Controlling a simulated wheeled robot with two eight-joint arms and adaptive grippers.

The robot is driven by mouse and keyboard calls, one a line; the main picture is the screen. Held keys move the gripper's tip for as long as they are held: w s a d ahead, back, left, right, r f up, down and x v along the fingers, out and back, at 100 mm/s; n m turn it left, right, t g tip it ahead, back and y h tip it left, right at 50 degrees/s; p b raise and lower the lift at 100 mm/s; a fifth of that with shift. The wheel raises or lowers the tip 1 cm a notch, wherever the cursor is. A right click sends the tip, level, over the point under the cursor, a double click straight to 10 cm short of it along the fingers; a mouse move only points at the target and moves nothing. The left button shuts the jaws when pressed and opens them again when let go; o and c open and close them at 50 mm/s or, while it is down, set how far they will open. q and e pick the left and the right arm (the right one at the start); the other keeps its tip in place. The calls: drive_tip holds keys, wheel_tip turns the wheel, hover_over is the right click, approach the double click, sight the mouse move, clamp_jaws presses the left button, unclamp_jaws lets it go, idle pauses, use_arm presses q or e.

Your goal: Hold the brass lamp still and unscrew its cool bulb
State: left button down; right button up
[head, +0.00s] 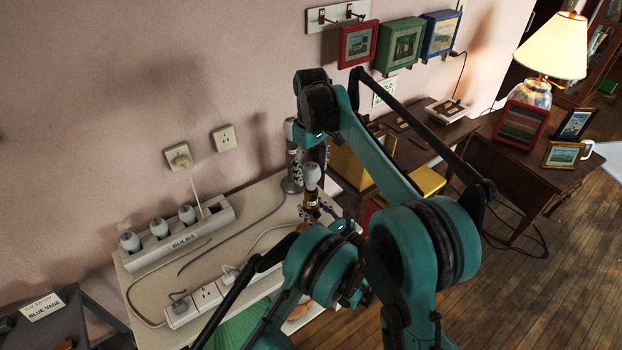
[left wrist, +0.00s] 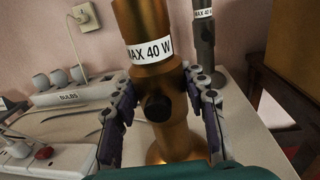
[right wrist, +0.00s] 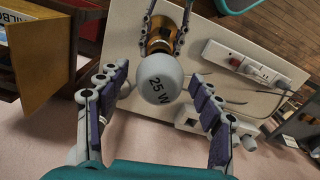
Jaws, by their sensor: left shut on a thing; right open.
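The brass lamp (head: 311,198) stands upright on the pale table, with a white bulb (head: 312,177) on top. The bulb is marked 25 W in the right wrist view (right wrist: 160,77) and looks unlit. My left gripper (head: 325,213) is shut around the lamp's brass body; its fingers flank the body below the MAX 40 W band in the left wrist view (left wrist: 163,95). My right gripper (head: 311,160) is open above the bulb, pointing down. Its fingers are apart on both sides of the bulb, with gaps showing.
A grey lamp (left wrist: 203,45) stands close behind the brass one. A white BULBS holder (head: 180,236) with several bulbs lies along the wall side. A power strip (head: 207,298) and loose cables lie on the table (head: 250,215). A yellow box stands to the right.

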drive_tip(key=m, duration=0.3)
drive_tip(key=shift+m, duration=0.3)
drive_tip(key=m, duration=0.4)
drive_tip(key=shift+m, duration=0.4)
drive_tip(key=m, duration=0.4)
drive_tip(key=shift+m, duration=0.4)
drive_tip(key=m, duration=0.4)
drive_tip(key=shift+m, duration=0.4)
clamp_jaws()
drive_tip(key=n, duration=0.3)
drive_tip(key=shift+n, duration=0.3)
drive_tip(key=n, duration=0.4)
drive_tip(key=shift+n, duration=0.4)
drive_tip(key=c, duration=0.5)
unclamp_jaws()
drive_tip(key=shift+n, duration=0.6)
clamp_jaws()
